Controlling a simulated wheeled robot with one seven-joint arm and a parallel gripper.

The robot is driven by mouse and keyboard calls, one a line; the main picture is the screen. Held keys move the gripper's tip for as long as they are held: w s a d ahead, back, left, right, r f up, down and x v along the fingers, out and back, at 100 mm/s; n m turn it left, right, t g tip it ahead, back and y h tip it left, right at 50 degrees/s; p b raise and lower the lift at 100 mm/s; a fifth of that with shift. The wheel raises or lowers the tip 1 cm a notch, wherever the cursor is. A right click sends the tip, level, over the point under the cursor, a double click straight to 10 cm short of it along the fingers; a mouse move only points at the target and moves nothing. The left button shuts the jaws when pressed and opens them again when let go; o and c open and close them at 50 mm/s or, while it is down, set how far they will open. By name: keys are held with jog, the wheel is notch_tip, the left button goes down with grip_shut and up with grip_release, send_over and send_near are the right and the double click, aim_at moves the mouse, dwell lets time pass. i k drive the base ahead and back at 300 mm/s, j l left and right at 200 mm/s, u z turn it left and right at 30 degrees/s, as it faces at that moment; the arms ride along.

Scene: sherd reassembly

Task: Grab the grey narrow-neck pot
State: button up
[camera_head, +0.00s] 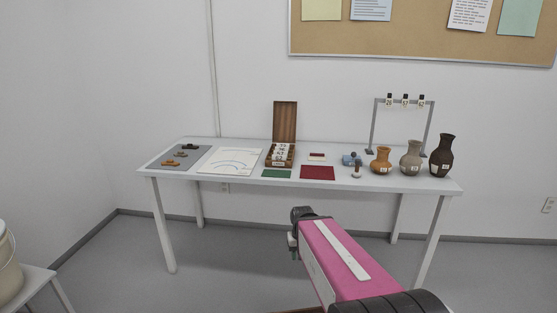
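The grey narrow-neck pot (411,160) stands upright near the right end of the white table, with a small pale label on its body. It is between an orange-brown pot (381,163) on its left and a taller dark brown pot (443,160) on its right. My arm, with a pink link, reaches up from the bottom of the picture in front of the table. My gripper (295,249) seems to be the small dark part at its far end, below table height and well apart from the pot. Its fingers are too small and hidden to read.
A grey frame (433,125) with hanging tags stands behind the pots. A small blue object (351,160), red mat (318,173), green mat (276,174), wooden box (285,130), white sheet (230,170) and grey mat (163,163) with sherds share the table (390,187).

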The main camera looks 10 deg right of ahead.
aim_at(411, 164)
jog(key=l+z, duration=0.1)
jog(key=z, duration=1.15)
